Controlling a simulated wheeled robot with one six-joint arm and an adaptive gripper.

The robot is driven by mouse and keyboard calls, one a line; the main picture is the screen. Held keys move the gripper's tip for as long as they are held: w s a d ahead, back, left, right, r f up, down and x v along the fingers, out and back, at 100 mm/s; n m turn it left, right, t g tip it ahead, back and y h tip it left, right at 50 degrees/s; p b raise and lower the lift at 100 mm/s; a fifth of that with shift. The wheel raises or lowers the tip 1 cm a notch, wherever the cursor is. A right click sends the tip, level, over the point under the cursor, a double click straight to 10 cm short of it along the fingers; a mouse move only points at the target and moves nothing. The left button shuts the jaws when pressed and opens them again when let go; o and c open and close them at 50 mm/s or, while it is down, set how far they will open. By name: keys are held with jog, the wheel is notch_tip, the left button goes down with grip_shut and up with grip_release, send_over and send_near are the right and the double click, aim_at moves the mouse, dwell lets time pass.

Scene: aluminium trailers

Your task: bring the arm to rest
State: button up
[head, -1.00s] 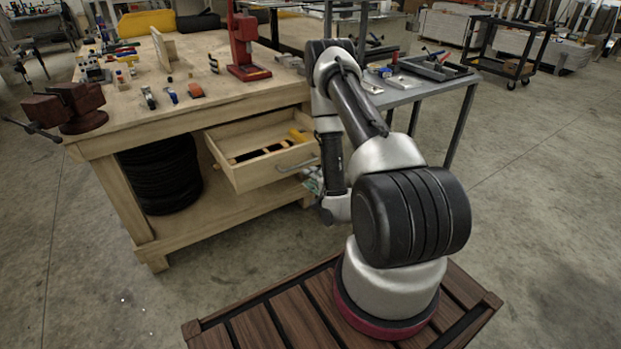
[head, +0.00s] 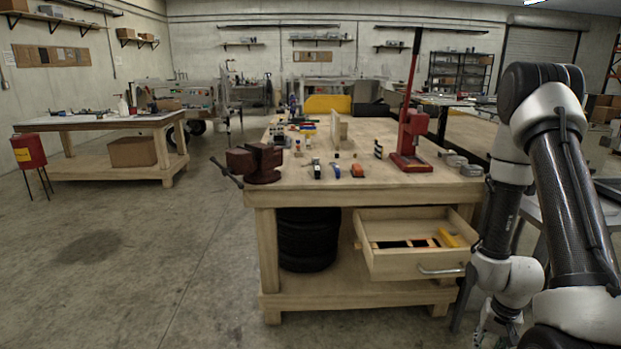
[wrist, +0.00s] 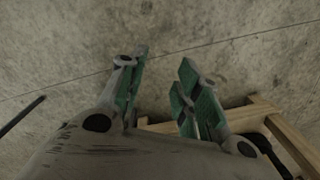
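My arm stands folded at the right of the head view, its upper links raised and its wrist hanging low beside the workbench (head: 350,190). My gripper (head: 497,328) is only partly in the head view, at the bottom edge, to the right of the bench's open drawer (head: 410,262). In the wrist view my gripper (wrist: 160,82) shows two green-padded fingers spread apart. Nothing is between them, and bare concrete floor lies beyond. The wooden frame of the bench (wrist: 285,135) shows at the lower right of the wrist view.
The drawer sticks out towards me and holds a yellow item (head: 449,238). A red vise (head: 254,163) and a red press (head: 411,140) stand on the bench. Black tires (head: 308,238) are below it. Open floor (head: 130,270) lies to the left.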

jog(key=s+a+r+n+t, duration=0.1)
jog(key=s+a+r+n, duration=0.1)
jog(key=r, duration=1.2)
jog(key=s+a+r+n+t, duration=0.2)
jog(key=s+a+r, duration=0.2)
jog(key=r, duration=1)
jog(key=s+a+r+n+t, duration=0.1)
jog(key=s+r, duration=0.4)
jog(key=r, duration=0.9)
jog(key=shift+s+a+n, duration=0.2)
jog(key=shift+a+n, duration=0.2)
jog(key=shift+a, duration=0.5)
